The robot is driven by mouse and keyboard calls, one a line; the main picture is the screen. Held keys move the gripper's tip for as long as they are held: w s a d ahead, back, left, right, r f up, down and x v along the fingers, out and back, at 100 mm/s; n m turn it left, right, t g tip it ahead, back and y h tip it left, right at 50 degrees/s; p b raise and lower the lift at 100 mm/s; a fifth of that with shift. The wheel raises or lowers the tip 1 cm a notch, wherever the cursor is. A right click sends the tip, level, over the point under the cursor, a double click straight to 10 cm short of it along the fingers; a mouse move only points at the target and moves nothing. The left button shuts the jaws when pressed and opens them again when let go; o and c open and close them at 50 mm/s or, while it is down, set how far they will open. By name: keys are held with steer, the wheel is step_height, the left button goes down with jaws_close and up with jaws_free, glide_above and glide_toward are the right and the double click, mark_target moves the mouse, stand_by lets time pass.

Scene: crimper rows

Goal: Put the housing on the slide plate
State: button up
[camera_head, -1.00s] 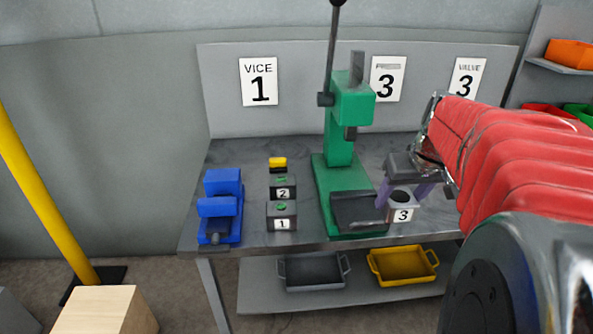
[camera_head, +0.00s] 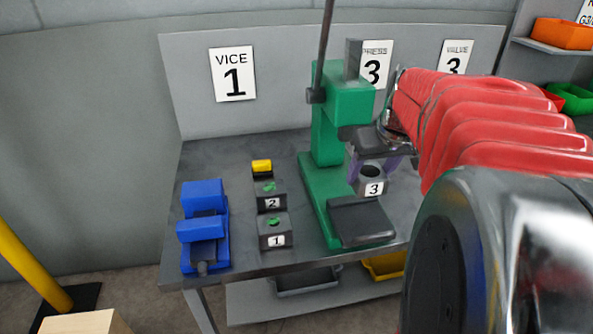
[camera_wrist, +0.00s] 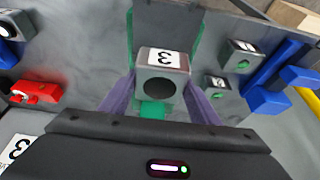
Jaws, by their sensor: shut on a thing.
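The housing is a grey block (camera_head: 372,186) with a round bore and a label "3". My gripper (camera_head: 372,172) is shut on it, with a purple finger on each side. The wrist view also shows the housing (camera_wrist: 163,60) between the fingers (camera_wrist: 160,98). The slide plate (camera_head: 361,221) is the dark, empty plate at the front of the green press (camera_head: 335,150). In the head view the housing appears just above the plate's rear edge. In the wrist view the plate (camera_wrist: 165,22) lies beyond the housing, roughly in line with it. The gap under the housing cannot be judged.
The press column and ram stand close to the left of my gripper. Blocks "1" (camera_head: 274,231) and "2" (camera_head: 269,196), a yellow-topped block (camera_head: 261,167) and a blue vice (camera_head: 204,228) stand to the left. Trays lie on the shelf below.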

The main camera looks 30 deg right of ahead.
mark_target(374, 187)
steer(key=shift+w, duration=0.1)
steer(key=shift+f, duration=3.1)
steer(key=shift+f, duration=1.85)
steer(key=o, duration=1.6)
steer(key=shift+f, duration=0.15)
steer(key=shift+o, duration=0.2)
steer(key=v, duration=1.2)
steer(key=shift+a, duration=0.1)
